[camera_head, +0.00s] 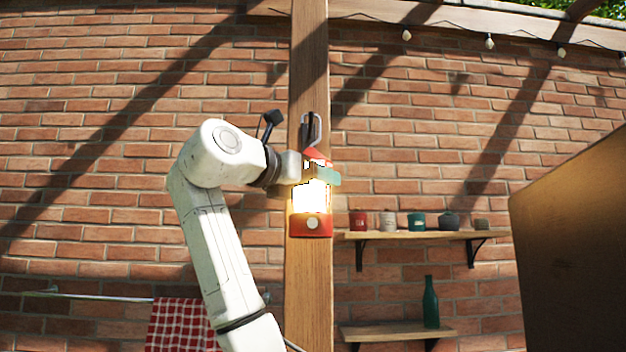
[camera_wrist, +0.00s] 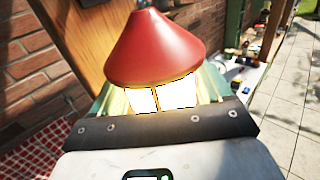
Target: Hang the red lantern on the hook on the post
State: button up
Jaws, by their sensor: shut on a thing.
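The red lantern (camera_head: 311,224) has glowing panes and hangs upright in front of the wooden post (camera_head: 308,290). My gripper (camera_head: 318,177) is shut around its upper body, with teal fingers on it. In the wrist view the lantern's red cone roof (camera_wrist: 155,50) and bright panes show between the fingers (camera_wrist: 155,98). A dark hook (camera_head: 304,131) is on the post just above the lantern. A grey wire handle (camera_head: 317,125) stands up at the hook. I cannot tell whether the handle is over the hook or only in front of it.
A brick wall (camera_head: 420,130) is behind. A shelf (camera_head: 400,236) with several small pots is right of the post, and a lower shelf (camera_head: 375,334) holds a green bottle (camera_head: 430,303). A checked cloth (camera_head: 178,325) hangs at lower left. A brown panel (camera_head: 570,240) fills the far right.

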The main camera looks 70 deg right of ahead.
jog(key=shift+f, duration=0.15)
jog(key=o, duration=1.3)
jog(key=b+v, duration=0.3)
jog(key=v, duration=0.7)
jog(key=shift+w+a, duration=0.15)
jog(key=shift+a, duration=0.2)
jog(key=shift+f, duration=0.1)
